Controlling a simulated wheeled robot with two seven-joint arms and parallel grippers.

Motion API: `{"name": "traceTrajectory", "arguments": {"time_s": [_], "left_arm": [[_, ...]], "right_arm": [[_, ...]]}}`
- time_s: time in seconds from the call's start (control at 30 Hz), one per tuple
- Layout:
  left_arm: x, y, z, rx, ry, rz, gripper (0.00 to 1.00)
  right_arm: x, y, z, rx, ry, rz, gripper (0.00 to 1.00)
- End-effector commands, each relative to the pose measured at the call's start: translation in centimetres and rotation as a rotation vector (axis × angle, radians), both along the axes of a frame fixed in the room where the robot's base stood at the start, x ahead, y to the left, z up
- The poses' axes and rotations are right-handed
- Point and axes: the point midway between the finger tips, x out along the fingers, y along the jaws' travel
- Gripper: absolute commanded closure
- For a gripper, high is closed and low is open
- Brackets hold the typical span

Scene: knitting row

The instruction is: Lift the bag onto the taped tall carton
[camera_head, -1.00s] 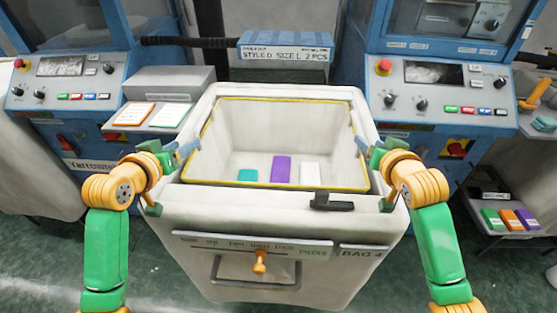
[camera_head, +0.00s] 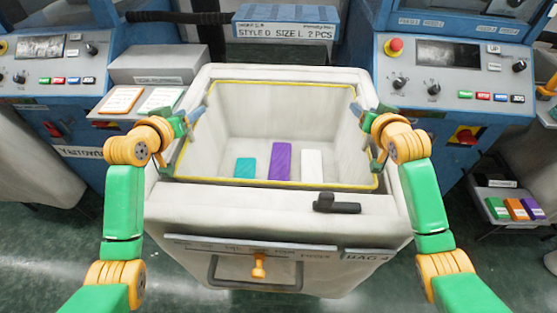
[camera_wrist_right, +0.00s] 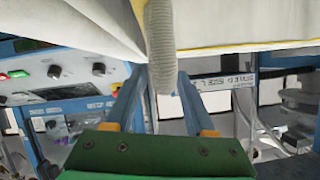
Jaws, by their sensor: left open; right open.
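The bag (camera_head: 200,209) is a large pale cloth bin, open at the top with a yellow-edged rim, with a "BAG 4" label on its front. A teal, a purple and a white block lie inside. My left gripper (camera_head: 194,116) is open at the bag's left rim. My right gripper (camera_head: 359,112) is open at the right rim. In the right wrist view, a pale, ribbed, handle-like strip of the bag (camera_wrist_right: 161,45) hangs between the open fingers (camera_wrist_right: 160,88). Whether the left fingers straddle a handle is unclear. I see no taped tall carton.
Blue machines stand behind the bag on both sides, the right one with a control panel (camera_head: 447,54). A grey box with cards (camera_head: 157,66) is close to the bag's left. A low shelf with coloured blocks (camera_head: 510,208) is at right. Green floor shows on both sides.

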Motion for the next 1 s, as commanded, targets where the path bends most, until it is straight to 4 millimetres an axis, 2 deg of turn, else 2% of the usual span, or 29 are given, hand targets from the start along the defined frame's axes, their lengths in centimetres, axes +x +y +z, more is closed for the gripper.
{"name": "traceTrajectory", "arguments": {"time_s": [0.2,0.53,0.57,0.73,0.77,1.0], "left_arm": [[2.2,-0.4,-0.9,0.000,0.001,-0.001,0.45],[2.6,-0.5,-1.1,0.002,0.000,-0.001,0.45],[2.6,-0.5,-1.1,0.002,0.000,-0.001,0.51],[2.6,-0.5,-1.1,0.001,0.000,0.000,0.97],[2.6,-0.5,-1.1,0.001,0.000,0.000,1.00],[2.5,-0.5,-1.1,0.001,0.000,0.000,1.00]], "right_arm": [[2.3,0.0,-0.9,0.000,0.001,0.000,0.45],[2.6,0.0,-1.1,-0.001,0.000,0.000,0.45],[2.6,0.0,-1.1,-0.001,0.000,0.000,0.51],[2.6,-0.1,-1.1,-0.001,0.000,0.000,0.97],[2.6,-0.1,-1.1,0.000,0.000,0.000,1.00],[2.6,-0.1,-1.1,0.000,0.000,0.000,1.00]]}}
